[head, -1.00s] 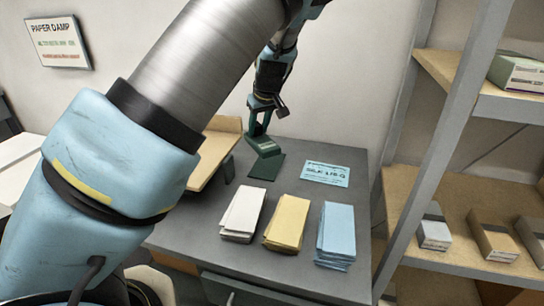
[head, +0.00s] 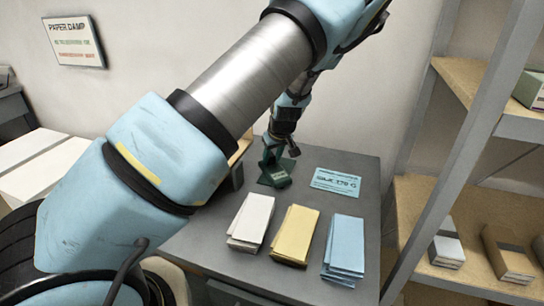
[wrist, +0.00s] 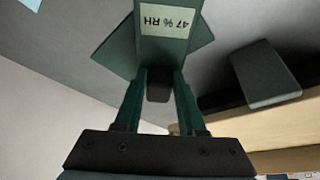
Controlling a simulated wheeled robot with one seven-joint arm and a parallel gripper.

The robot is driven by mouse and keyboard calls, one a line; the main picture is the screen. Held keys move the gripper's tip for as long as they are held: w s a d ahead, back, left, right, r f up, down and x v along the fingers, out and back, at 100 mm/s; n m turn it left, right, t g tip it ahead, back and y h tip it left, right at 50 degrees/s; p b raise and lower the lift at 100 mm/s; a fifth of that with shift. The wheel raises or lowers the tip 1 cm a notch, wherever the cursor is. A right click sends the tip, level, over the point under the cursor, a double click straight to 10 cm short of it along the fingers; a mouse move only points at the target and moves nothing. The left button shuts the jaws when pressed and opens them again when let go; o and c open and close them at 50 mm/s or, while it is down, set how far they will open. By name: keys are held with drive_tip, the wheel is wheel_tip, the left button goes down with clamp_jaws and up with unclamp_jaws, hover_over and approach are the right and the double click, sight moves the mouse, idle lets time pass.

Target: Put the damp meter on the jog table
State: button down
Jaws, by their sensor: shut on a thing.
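The damp meter (head: 275,176) is a dark green device with a pale display, which reads "47 % RH" in the wrist view (wrist: 167,22). My gripper (head: 274,156) is shut on it; in the wrist view both fingers (wrist: 160,85) close around its dark narrow part. The meter is over a dark green square pad (wrist: 112,52) on the grey bench; I cannot tell whether they touch. The likely jog table is a tilted wooden board at the bench's left; only a sliver (head: 241,147) shows behind my arm. Wood also shows in the wrist view (wrist: 285,128).
White (head: 251,219), yellow (head: 295,236) and blue (head: 343,246) paper stacks lie at the front of the grey bench (head: 210,247). A blue card (head: 337,183) lies right of the pad. Shelving (head: 475,250) with boxes stands at the right.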

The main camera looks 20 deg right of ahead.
sight(278, 174)
drive_tip(key=c, duration=0.5)
unclamp_jaws()
drive_tip(key=b+v, duration=0.1)
drive_tip(key=v, duration=1.1)
drive_tip(key=a+g, duration=0.1)
drive_tip(key=a, duration=0.4)
drive_tip(key=a+g, duration=0.1)
drive_tip(key=a, duration=0.5)
drive_tip(key=s+a+f+g, duration=0.1)
drive_tip(key=a, duration=0.5)
drive_tip(key=shift+a+f, duration=0.1)
drive_tip(key=shift+h, duration=0.4)
drive_tip(key=s+a, duration=0.1)
drive_tip(key=a, duration=0.1)
drive_tip(key=s+a+r, duration=0.1)
drive_tip(key=a, duration=0.2)
drive_tip(key=s+a, duration=0.1)
drive_tip(key=a, duration=0.2)
drive_tip(key=shift+s+r, duration=0.35)
drive_tip(key=shift+r, duration=0.05)
drive_tip(key=s+a+r+m, duration=0.2)
drive_tip(key=s+a, duration=0.4)
drive_tip(key=a, duration=0.2)
drive_tip(key=shift+s+r, duration=0.15)
drive_tip(key=shift+r, duration=0.1)
